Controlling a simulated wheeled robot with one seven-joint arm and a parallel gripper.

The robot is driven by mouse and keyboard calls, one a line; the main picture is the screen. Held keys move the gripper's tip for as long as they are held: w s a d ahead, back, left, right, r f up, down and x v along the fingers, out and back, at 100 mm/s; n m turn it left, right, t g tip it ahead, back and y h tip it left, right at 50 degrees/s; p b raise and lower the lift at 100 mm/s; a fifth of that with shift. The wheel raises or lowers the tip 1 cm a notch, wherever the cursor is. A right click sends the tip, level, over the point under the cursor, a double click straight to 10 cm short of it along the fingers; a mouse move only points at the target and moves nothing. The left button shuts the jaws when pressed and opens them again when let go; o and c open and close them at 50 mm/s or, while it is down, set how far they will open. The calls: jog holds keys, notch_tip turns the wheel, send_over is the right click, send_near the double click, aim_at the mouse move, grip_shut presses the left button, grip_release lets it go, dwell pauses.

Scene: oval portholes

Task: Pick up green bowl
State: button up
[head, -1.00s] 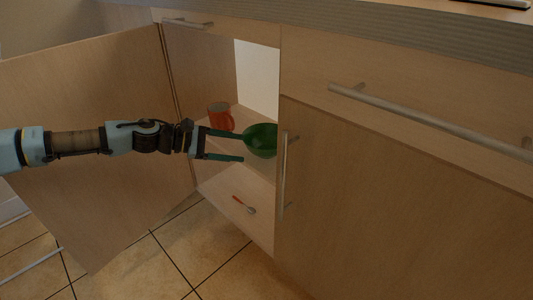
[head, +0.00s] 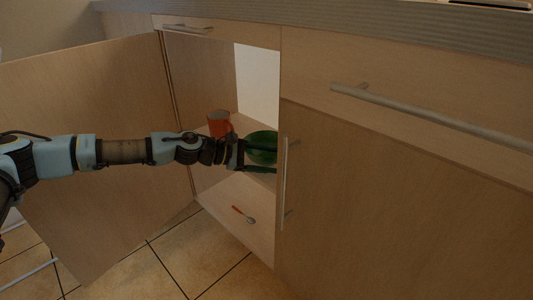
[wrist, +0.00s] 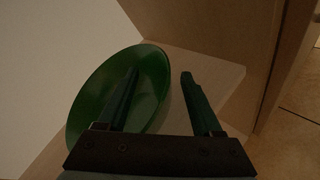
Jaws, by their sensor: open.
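The green bowl (head: 262,145) sits on the upper shelf inside the open cabinet, partly hidden by my gripper and the cabinet's front edge. In the wrist view the bowl (wrist: 150,75) appears tilted, with its inside facing the camera. My gripper (head: 268,154) reaches into the cabinet at the bowl. In the wrist view my gripper (wrist: 160,82) is open, with the left finger over the bowl's inside and the right finger outside its rim. The bowl's right rim lies between the fingers. I cannot tell whether either finger touches it.
A red mug (head: 220,124) stands left of the bowl on the shelf. A spoon with a red handle (head: 243,214) lies on the lower board.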

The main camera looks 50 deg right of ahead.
grip_shut()
dwell(0.5)
